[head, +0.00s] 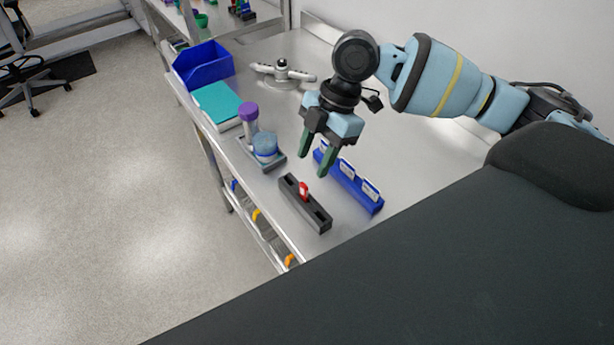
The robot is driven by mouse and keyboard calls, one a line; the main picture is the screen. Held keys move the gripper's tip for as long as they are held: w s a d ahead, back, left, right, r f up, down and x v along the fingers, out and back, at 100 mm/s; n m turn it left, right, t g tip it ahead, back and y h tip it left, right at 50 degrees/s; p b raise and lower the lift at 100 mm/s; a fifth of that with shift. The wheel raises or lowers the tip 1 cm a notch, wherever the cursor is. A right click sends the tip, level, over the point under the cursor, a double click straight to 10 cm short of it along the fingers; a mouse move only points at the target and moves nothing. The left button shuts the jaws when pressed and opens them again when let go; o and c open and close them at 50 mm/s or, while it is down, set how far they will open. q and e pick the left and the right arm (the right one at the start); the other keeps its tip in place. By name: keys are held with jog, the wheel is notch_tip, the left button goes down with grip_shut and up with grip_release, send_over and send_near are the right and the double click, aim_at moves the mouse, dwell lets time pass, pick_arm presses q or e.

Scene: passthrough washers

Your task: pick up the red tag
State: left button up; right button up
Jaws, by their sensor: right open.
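The red tag (304,189) stands upright in a dark grey slotted holder (322,220) on the metal bench, near the middle of the holder. My right gripper (313,164) is open, with its two green fingers pointing down. It appears above and a little behind the red tag in the head view, apart from it and with nothing between the fingers. My left gripper is not in view.
A blue rack (375,208) with white tags lies right of the dark holder. A tray (276,166) with a purple-capped tube (248,115) and a blue-lidded jar (265,146) stands to the left. Farther back are a teal box (216,101), blue bin (205,65) and white three-armed fixture (283,72).

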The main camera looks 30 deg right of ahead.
aim_at(304, 185)
jog(key=shift+s+p+x, duration=0.2)
jog(key=shift+x, duration=1.75)
jog(key=shift+s+p+x, duration=0.15)
jog(key=shift+x, duration=1.75)
jog(key=shift+a, duration=0.1)
grip_shut()
jog(key=shift+r, duration=0.15)
